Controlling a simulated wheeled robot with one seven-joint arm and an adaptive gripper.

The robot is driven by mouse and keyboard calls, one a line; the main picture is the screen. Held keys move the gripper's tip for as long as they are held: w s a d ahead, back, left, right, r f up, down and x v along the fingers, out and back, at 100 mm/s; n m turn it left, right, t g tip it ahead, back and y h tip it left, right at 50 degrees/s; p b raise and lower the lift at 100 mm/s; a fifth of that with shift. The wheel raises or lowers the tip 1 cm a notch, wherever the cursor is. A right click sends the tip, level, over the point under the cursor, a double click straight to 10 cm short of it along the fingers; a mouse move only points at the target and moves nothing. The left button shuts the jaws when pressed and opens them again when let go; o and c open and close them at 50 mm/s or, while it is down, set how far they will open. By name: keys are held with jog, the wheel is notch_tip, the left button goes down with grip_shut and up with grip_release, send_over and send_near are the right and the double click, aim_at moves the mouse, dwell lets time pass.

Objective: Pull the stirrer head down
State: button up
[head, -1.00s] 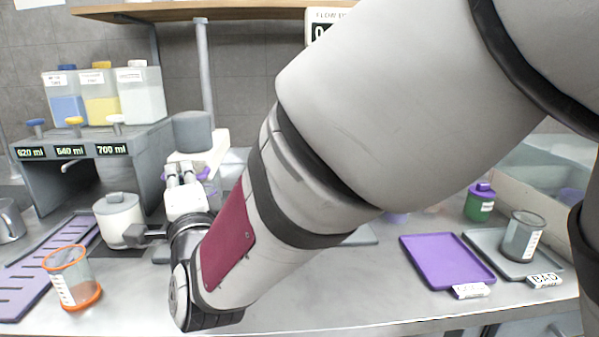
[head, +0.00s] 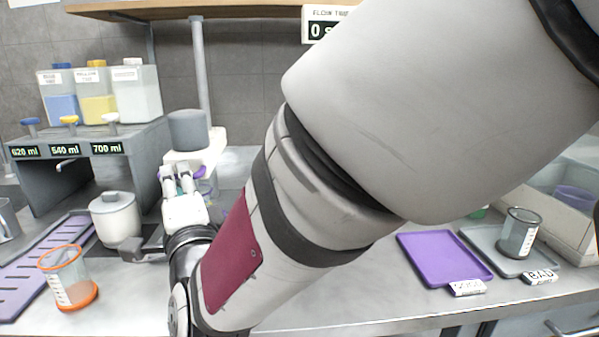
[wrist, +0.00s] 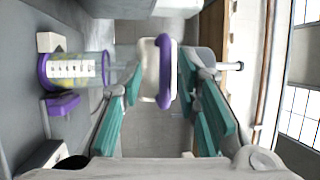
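The stirrer head (head: 205,152) is a white block with a grey cylinder (head: 188,130) on top, standing behind my gripper. Its purple handle (wrist: 165,70) is a rounded loop in front of a white part in the wrist view. My gripper (wrist: 160,78) has teal fingers spread on both sides of the handle, with gaps visible; it is open. It also shows in the head view (head: 177,174), pointing at the head. A clear beaker with purple rims (wrist: 75,69) is at the left of the wrist view, on the lower side of the head. My arm hides much of the stirrer's lower part.
A white lidded pot (head: 116,220) stands left of my gripper. An orange-rimmed beaker (head: 68,276) is at the front left, by a purple slotted rack (head: 30,270). The dispenser (head: 100,160) stands behind. A purple tray (head: 440,257) and a grey tray (head: 480,240) lie right.

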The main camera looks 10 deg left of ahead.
jog(key=v, duration=0.9)
jog(key=shift+s+d+f, duration=0.15)
jog(key=shift+s+d, duration=0.1)
jog(key=shift+s, duration=0.05)
jog(key=shift+w, duration=0.15)
dwell(0.4)
